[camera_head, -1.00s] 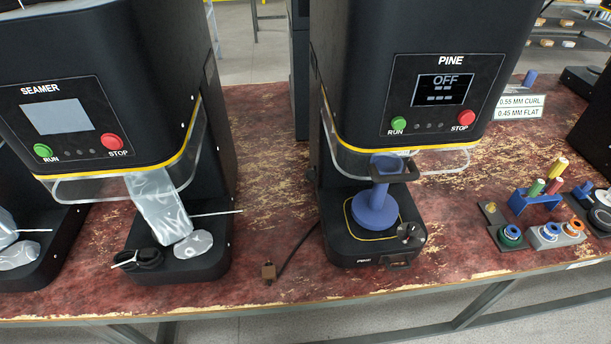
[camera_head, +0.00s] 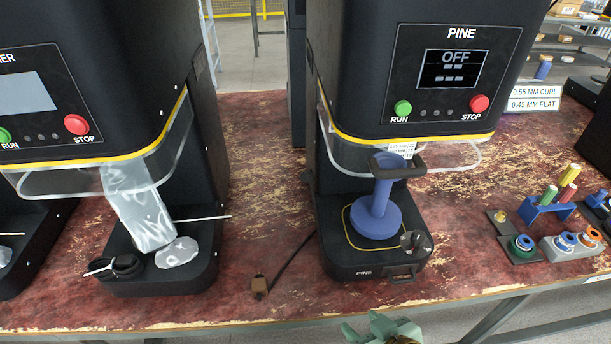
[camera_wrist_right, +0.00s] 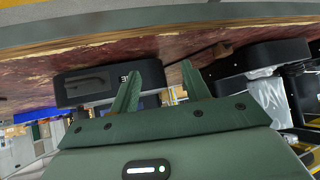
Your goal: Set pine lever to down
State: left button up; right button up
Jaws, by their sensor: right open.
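The black PINE machine (camera_head: 435,85) stands in the middle right of the head view, with OFF on its display. My green right gripper (camera_head: 385,331) is at the bottom edge, in front of the table and below the base, touching nothing visible. In the right wrist view its fingers (camera_wrist_right: 160,88) are apart and empty, with the PINE base (camera_wrist_right: 112,82) beyond them.
A SEAMER machine (camera_head: 80,75) stands at the left, with a silver pouch (camera_head: 145,215) under its guard. A small brown block (camera_head: 259,286) and cable lie between the machines. Coloured spools (camera_head: 565,241) and pegs stand at the right. The table's front edge (camera_head: 300,309) lies near my gripper.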

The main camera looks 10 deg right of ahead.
jog(key=w+a+r+m+t+y, duration=0.35)
jog(key=a+r+m, duration=0.3)
jog(key=r, duration=0.25)
jog(key=w+a+r+m+t+y, duration=0.35)
jog(key=a+r+m+t, duration=0.2)
jog(key=r+m, duration=0.3)
jog(key=m+h, duration=1.2)
jog(key=m, duration=1.5)
send_near(306, 173)
notch_tip(306, 173, down, 2)
jog(key=s, duration=0.2)
jog(key=w+b, duration=0.1)
jog(key=w, duration=0.4)
jog(key=w+d+b, duration=0.1)
jog(key=w, duration=0.4)
jog(key=w+b, duration=0.1)
jog(key=w, duration=0.3)
jog(key=shift+w+d+f, duration=0.15)
jog(key=shift+w+f, duration=0.05)
jog(key=shift+w, duration=0.2)
pick_arm(q)
jog(key=f, duration=0.1)
jog(key=s+f, duration=0.1)
jog(key=f, duration=0.1)
jog(key=shift+s+a+f, duration=0.15)
jog(key=shift+f, duration=0.05)
pick_arm(e)
jog(key=shift+w+r, duration=0.1)
jog(key=shift+w, duration=0.25)
